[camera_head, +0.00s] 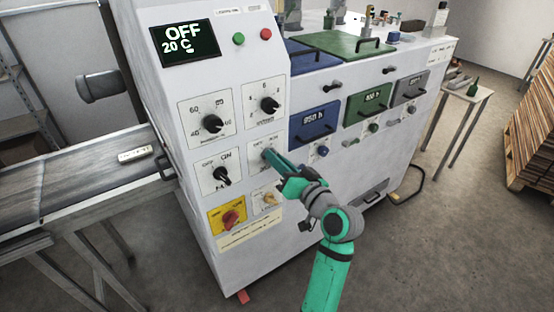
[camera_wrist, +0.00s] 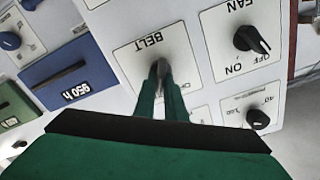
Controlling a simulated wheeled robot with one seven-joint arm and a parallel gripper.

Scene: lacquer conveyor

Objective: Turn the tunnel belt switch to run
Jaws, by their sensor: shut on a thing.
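The belt switch sits on a white plate (camera_wrist: 130,66) lettered "BELT" in the wrist view, where the picture is upside down. The same plate (camera_head: 257,160) is on the front of the white machine in the head view, right of the fan switch (camera_head: 222,175). My gripper (camera_head: 272,155) is at the plate, its fingers shut on the belt switch knob. In the wrist view, my gripper (camera_wrist: 163,72) covers most of the knob, so its pointing direction is hard to tell. The display (camera_head: 185,40) reads "OFF 20 C".
The fan switch (camera_wrist: 250,40) is beside the belt plate. More dials (camera_head: 211,123) are above, and a red knob on a yellow plate (camera_head: 231,218) is below. Drawers with blue (camera_head: 315,122) and green fronts lie to the right. A conveyor (camera_head: 80,170) runs out left.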

